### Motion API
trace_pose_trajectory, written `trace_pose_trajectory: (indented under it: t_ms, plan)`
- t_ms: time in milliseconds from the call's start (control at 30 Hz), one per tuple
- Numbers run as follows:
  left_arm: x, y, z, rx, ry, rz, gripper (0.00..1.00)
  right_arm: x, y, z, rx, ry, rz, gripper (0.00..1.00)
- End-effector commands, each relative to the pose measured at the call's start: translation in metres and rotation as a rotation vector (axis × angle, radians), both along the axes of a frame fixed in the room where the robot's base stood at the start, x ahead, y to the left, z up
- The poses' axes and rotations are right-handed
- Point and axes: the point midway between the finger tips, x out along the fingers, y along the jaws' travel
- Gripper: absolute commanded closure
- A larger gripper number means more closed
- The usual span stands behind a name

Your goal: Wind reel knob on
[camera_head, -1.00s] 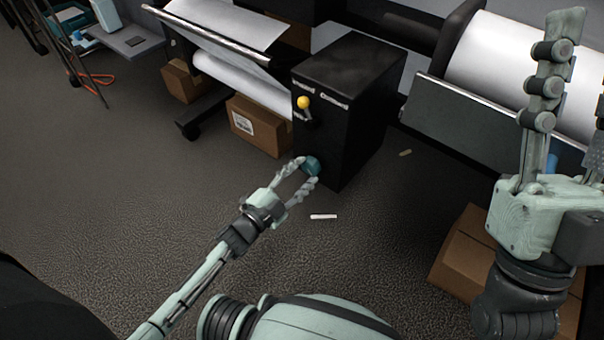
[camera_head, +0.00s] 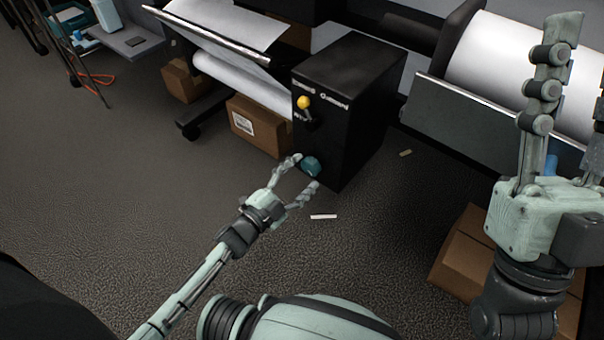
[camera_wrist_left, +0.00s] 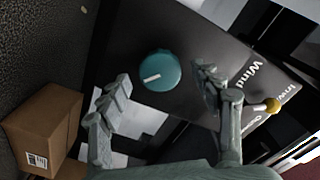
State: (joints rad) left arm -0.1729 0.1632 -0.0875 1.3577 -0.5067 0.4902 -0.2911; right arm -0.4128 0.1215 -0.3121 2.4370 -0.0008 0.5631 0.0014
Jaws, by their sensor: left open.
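The teal round knob (camera_head: 311,167) sits low on the front face of a black cabinet (camera_head: 349,72). In the left wrist view the knob (camera_wrist_left: 159,70) shows a white pointer line, aimed to the lower left of the picture. My left gripper (camera_head: 307,172) is open, its fingertips spread to either side of the knob and apart from it. It also shows in the left wrist view (camera_wrist_left: 164,82), with nothing between the fingers. My right gripper (camera_head: 558,90) is raised at the right, with its fingers pointing up, away from the cabinet.
A yellow-tipped lever (camera_head: 303,102) sticks out above the knob. A cardboard box (camera_head: 253,128) stands left of the cabinet, another (camera_head: 462,262) at the lower right. A white strip (camera_head: 323,217) lies on the floor. Large paper rolls flank the cabinet.

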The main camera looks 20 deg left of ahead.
Motion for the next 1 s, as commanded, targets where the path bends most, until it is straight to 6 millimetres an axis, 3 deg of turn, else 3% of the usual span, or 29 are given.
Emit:
trace_pose_trajectory:
  t_ms: [600, 1000]
  plan:
    - [-0.101, 0.037, -0.001, 0.002, 0.002, 0.000, 0.35, 0.000, 0.000, 0.002, 0.004, -0.003, -0.002, 0.60]
    - [-0.111, 0.041, 0.000, 0.001, 0.000, 0.000, 0.35, 0.000, 0.000, 0.002, 0.004, -0.004, -0.002, 0.60]
